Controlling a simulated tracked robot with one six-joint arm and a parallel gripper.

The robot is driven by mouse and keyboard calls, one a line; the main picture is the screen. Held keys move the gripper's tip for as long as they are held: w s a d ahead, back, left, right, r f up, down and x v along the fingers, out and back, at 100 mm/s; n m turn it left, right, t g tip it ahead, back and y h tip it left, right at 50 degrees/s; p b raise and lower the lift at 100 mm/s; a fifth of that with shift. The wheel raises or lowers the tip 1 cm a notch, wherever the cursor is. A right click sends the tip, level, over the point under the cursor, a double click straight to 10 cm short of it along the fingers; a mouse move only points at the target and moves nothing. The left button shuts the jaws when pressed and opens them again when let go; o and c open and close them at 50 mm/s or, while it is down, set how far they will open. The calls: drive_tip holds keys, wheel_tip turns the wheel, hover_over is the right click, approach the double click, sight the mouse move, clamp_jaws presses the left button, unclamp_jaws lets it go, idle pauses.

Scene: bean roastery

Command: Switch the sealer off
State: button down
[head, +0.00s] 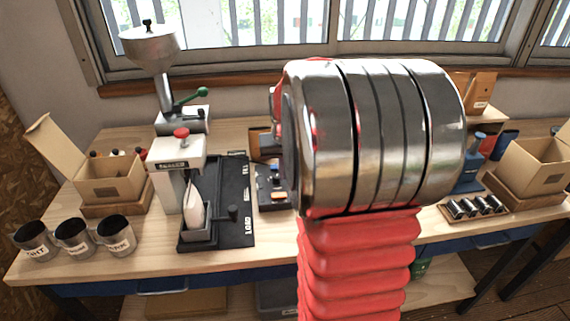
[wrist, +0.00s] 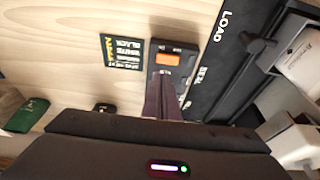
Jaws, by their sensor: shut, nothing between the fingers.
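In the wrist view, a black switch box with an orange rocker switch (wrist: 168,59) lies on the wooden bench beside the black rail. Small print beside the switch is too small to read. My gripper (wrist: 164,75) is shut and empty, its fingertips just short of the orange switch in the picture; I cannot tell whether they touch it. In the head view, a dark unit with orange and blue parts (head: 272,187) stands right of the rail, partly behind my arm. My gripper is hidden there.
The black rail (head: 236,180), marked LOAD and SEAL, carries a pouch (head: 194,207) under a white filler (head: 178,158). A dark card with yellow print (wrist: 122,52) lies left of the switch. Mugs (head: 75,236) and an open carton (head: 108,181) stand at left.

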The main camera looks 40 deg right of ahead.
hover_over(279, 193)
drive_tip(key=s, duration=0.2)
drive_tip(key=x, duration=0.2)
drive_tip(key=s+x, duration=0.1)
drive_tip(key=x, duration=0.2)
drive_tip(key=shift+a+f, duration=0.2)
drive_tip(key=shift+f, duration=0.75)
drive_tip(key=shift+f, duration=0.2)
drive_tip(key=shift+a, duration=0.1)
drive_tip(key=shift+w+a+r, duration=0.3)
drive_tip(key=shift+w+a, duration=0.1)
drive_tip(key=shift+a, duration=0.1)
drive_tip(key=shift+r, duration=0.5)
drive_tip(key=v, duration=1.2)
drive_tip(key=shift+w+r, duration=0.2)
drive_tip(key=shift+r, duration=0.3)
